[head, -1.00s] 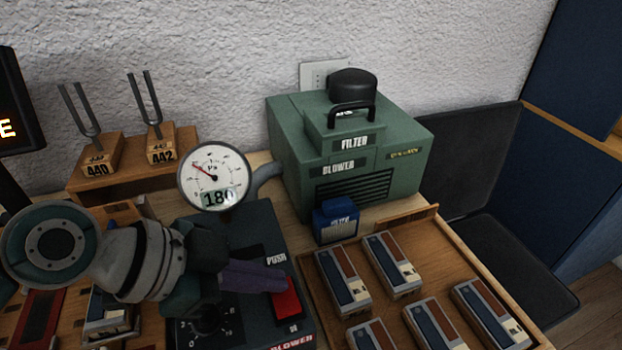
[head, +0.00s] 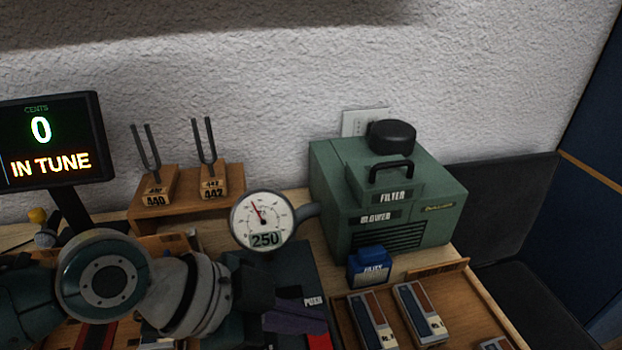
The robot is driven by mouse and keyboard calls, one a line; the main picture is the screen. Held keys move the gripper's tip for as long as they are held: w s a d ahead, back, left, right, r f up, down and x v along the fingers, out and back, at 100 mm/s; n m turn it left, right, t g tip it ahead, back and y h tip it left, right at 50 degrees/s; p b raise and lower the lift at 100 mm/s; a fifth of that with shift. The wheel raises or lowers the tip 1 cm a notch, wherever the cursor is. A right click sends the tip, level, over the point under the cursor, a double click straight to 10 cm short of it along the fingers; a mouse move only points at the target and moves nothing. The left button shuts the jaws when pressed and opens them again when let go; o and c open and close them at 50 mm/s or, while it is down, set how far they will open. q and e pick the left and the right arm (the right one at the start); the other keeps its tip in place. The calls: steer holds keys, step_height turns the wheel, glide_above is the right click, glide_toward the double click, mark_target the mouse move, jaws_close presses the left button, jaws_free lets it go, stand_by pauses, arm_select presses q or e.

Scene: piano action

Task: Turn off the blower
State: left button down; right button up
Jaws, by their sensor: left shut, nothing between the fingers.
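The green blower (head: 340,185) stands at the back against the wall, with a filter box and black handle on top. Its dark control box (head: 290,262) is in front of it, marked PUSH, with a red switch (head: 318,342) partly showing at the lower picture edge. A round gauge (head: 263,221) behind the box reads 250. My left gripper (head: 318,321) is shut and empty over the control box, its purple fingertips beside the red switch. I cannot tell whether they touch it. The dial seen earlier is out of view. My right gripper is out of view.
A tray (head: 468,290) with several small blocks lies right of the control box, with a blue filter (head: 369,266) behind it. Two tuning forks (head: 205,160) stand on a wooden rack. A display (head: 50,140) reads 0, IN TUNE.

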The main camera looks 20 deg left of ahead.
arm_select(q)
steer(key=v, duration=0.9)
steer(key=shift+a, duration=0.2)
steer(key=shift+s, duration=0.1)
